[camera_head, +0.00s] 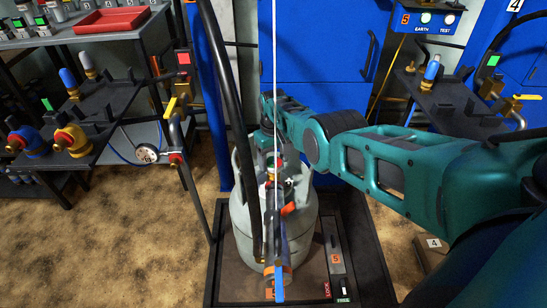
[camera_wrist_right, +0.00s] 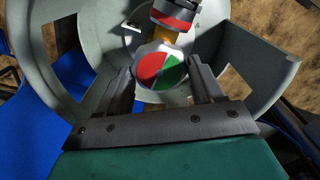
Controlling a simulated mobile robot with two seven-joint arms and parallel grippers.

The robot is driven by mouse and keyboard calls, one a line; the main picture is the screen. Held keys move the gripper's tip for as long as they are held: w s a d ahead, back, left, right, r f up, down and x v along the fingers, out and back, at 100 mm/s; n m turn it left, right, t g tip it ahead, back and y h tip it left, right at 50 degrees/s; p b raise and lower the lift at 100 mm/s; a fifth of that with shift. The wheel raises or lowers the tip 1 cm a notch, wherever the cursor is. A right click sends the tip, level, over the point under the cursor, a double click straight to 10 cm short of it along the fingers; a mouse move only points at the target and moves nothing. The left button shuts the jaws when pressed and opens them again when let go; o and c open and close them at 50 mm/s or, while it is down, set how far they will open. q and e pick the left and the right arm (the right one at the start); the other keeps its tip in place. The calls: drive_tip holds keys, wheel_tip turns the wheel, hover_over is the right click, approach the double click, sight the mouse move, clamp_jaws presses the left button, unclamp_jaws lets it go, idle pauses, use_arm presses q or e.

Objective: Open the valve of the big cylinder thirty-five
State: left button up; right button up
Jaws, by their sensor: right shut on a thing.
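The big grey cylinder (camera_head: 242,222) stands upright on a dark scale platform (camera_head: 225,285). Its number does not show clearly. In the right wrist view its grey collar (camera_wrist_right: 232,60) surrounds the valve. The valve knob (camera_wrist_right: 162,68) has a round top, half red and half green. My right gripper (camera_wrist_right: 161,80) is shut on the knob, with one finger on each side. In the head view the arm reaches in from the right and the gripper (camera_head: 284,184) is inside the collar, partly hidden. My left gripper is not in view.
A black hose (camera_head: 232,100) hangs in front of the cylinder beside a thin white vertical line. A LOCK/FREE panel marked 5 (camera_head: 335,258) is at the platform's right. A blue cabinet (camera_head: 325,45) stands behind. Benches with fittings (camera_head: 75,140) are at left. Floor is clear at lower left.

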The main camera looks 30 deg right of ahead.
drive_tip(key=n, duration=0.4)
drive_tip(key=shift+n, duration=0.3)
drive_tip(key=n, duration=0.3)
drive_tip(key=shift+s+a+n, duration=0.1)
drive_tip(key=shift+n, duration=0.3)
drive_tip(key=n, duration=0.4)
drive_tip(key=shift+n, duration=2.2)
drive_tip(key=shift+s, duration=0.1)
drive_tip(key=o, duration=1)
drive_tip(key=shift+o, duration=0.2)
